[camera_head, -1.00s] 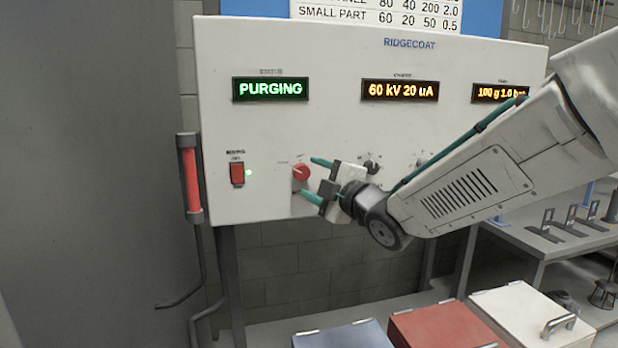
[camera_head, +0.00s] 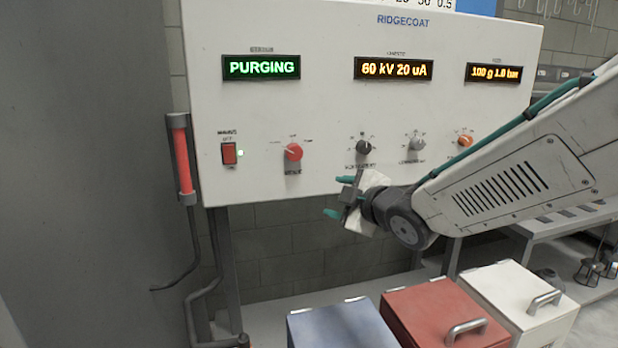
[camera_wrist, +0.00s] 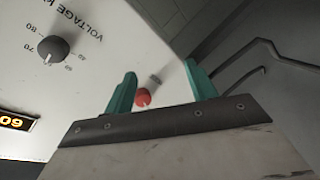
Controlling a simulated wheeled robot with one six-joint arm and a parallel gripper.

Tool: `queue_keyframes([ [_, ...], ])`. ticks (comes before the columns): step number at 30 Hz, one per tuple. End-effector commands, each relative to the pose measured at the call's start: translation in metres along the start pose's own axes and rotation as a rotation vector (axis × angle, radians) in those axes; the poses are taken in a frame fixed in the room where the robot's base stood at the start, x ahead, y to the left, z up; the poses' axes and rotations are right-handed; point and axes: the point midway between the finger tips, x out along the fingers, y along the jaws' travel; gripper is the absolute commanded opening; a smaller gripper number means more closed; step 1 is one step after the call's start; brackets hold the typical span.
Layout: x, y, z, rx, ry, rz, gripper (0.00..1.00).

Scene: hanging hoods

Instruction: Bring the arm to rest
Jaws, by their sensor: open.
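My gripper (camera_head: 339,197) is open and empty, with two green fingers. In the head view it hangs in front of the lower edge of the white control panel (camera_head: 320,110), below and right of the red knob (camera_head: 293,152). In the wrist view my gripper (camera_wrist: 160,90) has its fingers spread, and the red knob (camera_wrist: 143,97) shows between them, some distance beyond. The fingers touch nothing that I can see. My arm reaches in from the right.
The panel carries a dark knob (camera_head: 363,147), a grey knob (camera_head: 416,144), an orange knob (camera_head: 465,141) and a lit red switch (camera_head: 229,153). Its status display (camera_head: 261,67) reads PURGING. Blue (camera_head: 340,325), red (camera_head: 440,308) and white (camera_head: 515,290) lidded boxes stand below.

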Motion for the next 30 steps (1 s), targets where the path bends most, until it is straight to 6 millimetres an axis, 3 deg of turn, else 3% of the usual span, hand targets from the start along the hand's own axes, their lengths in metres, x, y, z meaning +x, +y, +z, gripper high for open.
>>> queue_keyframes([
  [5,-0.046,-0.035,0.066,0.294,-0.376,-0.161,0.56],
  [10,-0.127,-0.067,0.107,0.597,-0.736,-0.26,0.56],
  [15,-0.229,-0.1,0.116,0.91,-1.077,-0.327,0.56],
  [18,-0.291,-0.118,0.104,1.085,-1.248,-0.36,0.56],
  [21,-0.335,-0.13,0.09,1.207,-1.342,-0.379,0.56],
  [24,-0.353,-0.131,0.083,1.258,-1.336,-0.36,0.56],
  [30,-0.361,-0.124,0.082,1.283,-1.298,-0.3,0.56],
])
